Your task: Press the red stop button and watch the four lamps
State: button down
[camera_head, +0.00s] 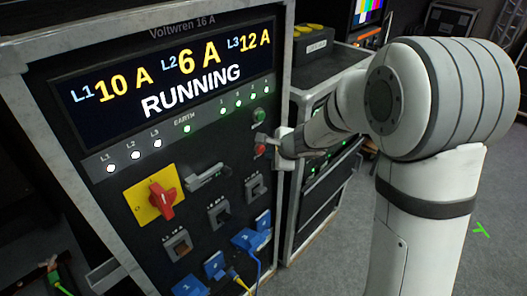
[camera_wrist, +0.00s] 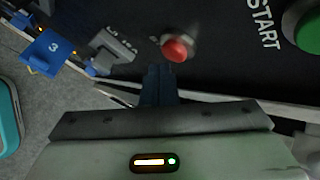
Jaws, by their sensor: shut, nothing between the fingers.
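The red stop button (camera_head: 260,150) is on the black panel of the cabinet, just below the green start button (camera_head: 259,115). In the wrist view the red button (camera_wrist: 177,49) shows round and uncovered. My gripper (camera_head: 272,144) is in front of it at the panel's right edge. Its shut, empty fingers (camera_wrist: 160,72) end just beside the button; I cannot tell whether they touch it. The row of numbered lamps (camera_head: 238,104) under the display is lit green. The display (camera_head: 170,80) reads RUNNING, with L1 10 A, L2 6 A and L3 12 A.
A red rotary switch (camera_head: 164,200) on a yellow plate, sockets and blue plugs (camera_head: 250,240) with cables sit lower on the panel. The white L1 to L3 lamps (camera_head: 133,155) and the green earth lamp (camera_head: 187,128) are lit. A second rack (camera_head: 318,200) stands close at right.

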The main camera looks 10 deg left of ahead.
jog(key=shift+w+a, duration=0.35)
jog(key=shift+a, duration=0.1)
dwell(0.7)
dwell(0.4)
jog(key=shift+s+d+b, duration=0.4)
jog(key=shift+s+d, duration=0.1)
jog(key=shift+d, duration=0.1)
jog(key=shift+d, duration=0.1)
jog(key=s+d, duration=0.1)
jog(key=d, duration=0.1)
jog(key=s+d+b, duration=0.1)
jog(key=s, duration=0.1)
jog(key=shift+d, duration=0.4)
dwell(0.4)
